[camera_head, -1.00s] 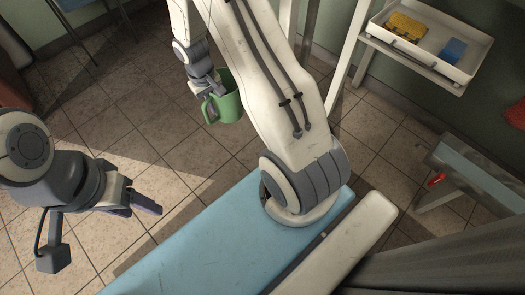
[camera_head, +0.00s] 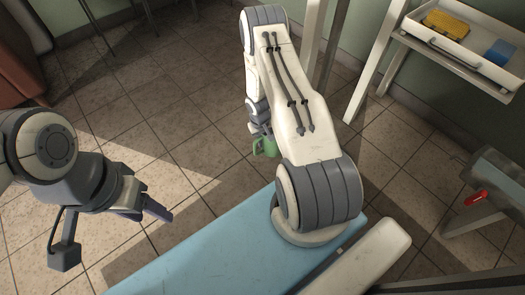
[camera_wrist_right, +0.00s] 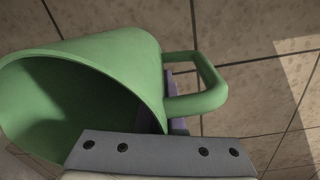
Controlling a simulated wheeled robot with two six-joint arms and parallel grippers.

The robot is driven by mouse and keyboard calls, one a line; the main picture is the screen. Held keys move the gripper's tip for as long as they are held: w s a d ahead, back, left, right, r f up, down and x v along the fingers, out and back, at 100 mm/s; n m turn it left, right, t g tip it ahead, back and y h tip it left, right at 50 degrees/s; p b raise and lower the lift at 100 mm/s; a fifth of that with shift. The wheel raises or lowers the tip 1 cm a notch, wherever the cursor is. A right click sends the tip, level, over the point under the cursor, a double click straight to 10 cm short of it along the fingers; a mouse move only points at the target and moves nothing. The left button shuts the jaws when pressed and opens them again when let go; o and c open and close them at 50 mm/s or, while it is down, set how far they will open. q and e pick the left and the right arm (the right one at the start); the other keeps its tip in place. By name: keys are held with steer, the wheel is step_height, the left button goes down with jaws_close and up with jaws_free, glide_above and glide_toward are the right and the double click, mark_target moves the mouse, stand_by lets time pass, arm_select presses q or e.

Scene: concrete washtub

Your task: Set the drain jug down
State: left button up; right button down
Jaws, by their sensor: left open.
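The green drain jug (camera_head: 265,147) shows small in the head view, partly hidden by my right arm. In the right wrist view the jug (camera_wrist_right: 110,75) fills the left side, its open mouth facing left and its handle (camera_wrist_right: 212,90) to the right. My right gripper (camera_wrist_right: 176,105) is shut on the jug, with a purple finger showing between the wall and the handle; its other finger is mostly hidden. The jug appears held above the tiled floor. My left gripper (camera_head: 155,210) is open and empty over the floor at left.
A white shelf tray (camera_head: 470,50) holds a yellow item (camera_head: 446,24) and a blue item (camera_head: 500,52) at upper right. A metal bench (camera_head: 500,180) with a red handle (camera_head: 476,198) stands at right. Tiled floor (camera_head: 190,150) is clear between the arms.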

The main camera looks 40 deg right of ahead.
steer(key=shift+f+b, duration=1)
steer(key=shift+f, duration=0.85)
steer(key=shift+f, duration=0.2)
steer(key=c, duration=1.1)
jaws_free()
steer(key=shift+o, duration=0.2)
